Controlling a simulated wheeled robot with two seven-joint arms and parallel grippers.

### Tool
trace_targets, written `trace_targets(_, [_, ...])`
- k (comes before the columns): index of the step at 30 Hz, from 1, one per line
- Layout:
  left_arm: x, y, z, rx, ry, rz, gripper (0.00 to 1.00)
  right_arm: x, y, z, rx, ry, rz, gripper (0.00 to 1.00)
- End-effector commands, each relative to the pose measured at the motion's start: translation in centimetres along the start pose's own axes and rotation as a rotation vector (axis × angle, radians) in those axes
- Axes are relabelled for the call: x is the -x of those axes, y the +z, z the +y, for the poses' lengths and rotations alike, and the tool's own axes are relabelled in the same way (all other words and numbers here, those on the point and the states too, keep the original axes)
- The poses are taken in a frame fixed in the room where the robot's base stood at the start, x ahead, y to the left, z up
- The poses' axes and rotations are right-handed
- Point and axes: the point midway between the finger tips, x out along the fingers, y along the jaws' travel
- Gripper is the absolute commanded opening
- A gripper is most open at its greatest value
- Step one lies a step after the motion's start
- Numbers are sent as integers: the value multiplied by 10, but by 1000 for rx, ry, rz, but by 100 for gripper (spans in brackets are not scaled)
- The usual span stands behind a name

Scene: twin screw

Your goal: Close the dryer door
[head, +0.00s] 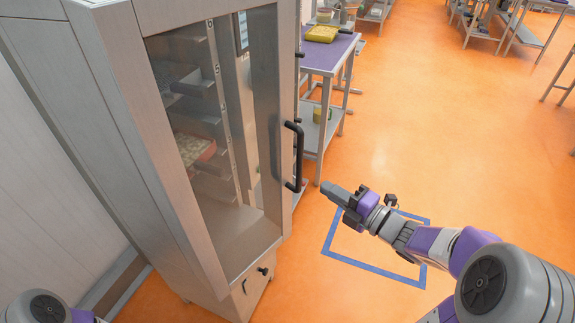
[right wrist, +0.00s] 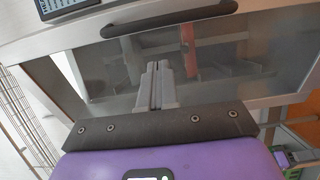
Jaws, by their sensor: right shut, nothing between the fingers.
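The dryer is a tall metal cabinet with a framed glass door (head: 215,150) in the head view. A black bar handle (head: 297,155) stands at the door's right edge. The door looks flush or nearly so with its frame; I cannot tell whether a small gap is left. My right gripper (head: 330,190) is shut and empty, to the right of the handle's lower end and apart from it. In the right wrist view, the shut fingers (right wrist: 158,85) point toward the glass door (right wrist: 235,95), with the handle (right wrist: 170,20) above them. My left gripper is out of view.
Shelves and a reddish block (head: 195,150) show through the glass. A purple-topped table (head: 325,55) with a yellow tray (head: 321,33) stands behind the cabinet. A blue square (head: 375,270) is marked on the orange floor.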

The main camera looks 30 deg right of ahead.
Motion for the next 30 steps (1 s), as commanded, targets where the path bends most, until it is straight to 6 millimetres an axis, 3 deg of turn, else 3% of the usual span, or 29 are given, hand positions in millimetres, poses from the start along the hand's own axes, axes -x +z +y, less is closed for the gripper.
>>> trace_targets(5, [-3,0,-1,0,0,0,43,-17,-2,1,16,2,10,0])
trace_targets(15, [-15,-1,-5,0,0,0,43,-89,-2,0,12,2,9,0])
trace_targets(21, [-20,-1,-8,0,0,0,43,-122,-2,0,10,2,7,0])
trace_targets(30, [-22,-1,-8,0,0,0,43,-138,-2,2,12,2,4,0])
